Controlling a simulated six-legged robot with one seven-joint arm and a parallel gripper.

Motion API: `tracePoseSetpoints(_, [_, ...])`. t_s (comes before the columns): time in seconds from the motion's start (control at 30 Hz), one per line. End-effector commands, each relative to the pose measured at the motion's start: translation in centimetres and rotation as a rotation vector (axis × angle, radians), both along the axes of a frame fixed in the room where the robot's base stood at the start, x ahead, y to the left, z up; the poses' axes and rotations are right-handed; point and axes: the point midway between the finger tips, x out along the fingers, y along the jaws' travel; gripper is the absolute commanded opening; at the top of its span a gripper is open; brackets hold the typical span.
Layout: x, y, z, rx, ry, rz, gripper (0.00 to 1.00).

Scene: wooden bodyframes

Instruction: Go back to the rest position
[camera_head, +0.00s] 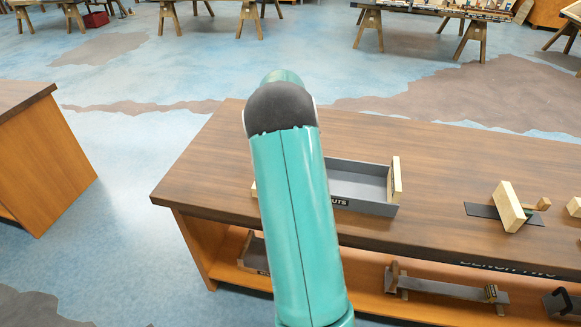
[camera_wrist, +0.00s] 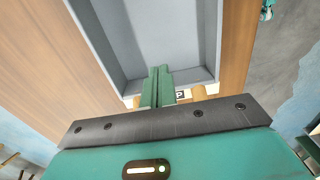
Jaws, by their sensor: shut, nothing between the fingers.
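My gripper (camera_wrist: 158,88) shows in the wrist view with its two green fingers together and nothing between them. The fingertips lie in front of the near wall of a grey tray (camera_wrist: 160,30); I cannot tell whether they touch it. In the head view my teal arm reaches up the middle and hides the gripper. The grey tray (camera_head: 365,203) stands on the wooden bench (camera_head: 225,165), with its left part behind my arm.
Wooden blocks (camera_head: 508,205) stand on a dark mat to the right. A lower shelf (camera_head: 350,292) holds a long grey part (camera_head: 440,288) and another tray (camera_head: 254,253). Another bench (camera_head: 45,150) stands left, with open floor (camera_head: 120,190) between. Trestle tables stand at the back.

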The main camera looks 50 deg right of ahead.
Motion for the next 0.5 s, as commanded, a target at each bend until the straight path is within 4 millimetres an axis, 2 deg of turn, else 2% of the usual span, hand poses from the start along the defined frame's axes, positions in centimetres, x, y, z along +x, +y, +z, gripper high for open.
tracePoseSetpoints(0.03, [0.1,0.0,1.0,-0.002,-0.003,0.001,0.0])
tracePoseSetpoints(0.2, [0.0,0.0,2.6,0.0,-0.001,0.001,0.0])
tracePoseSetpoints(0.5, [-0.2,-0.2,2.9,0.0,0.0,0.0,0.0])
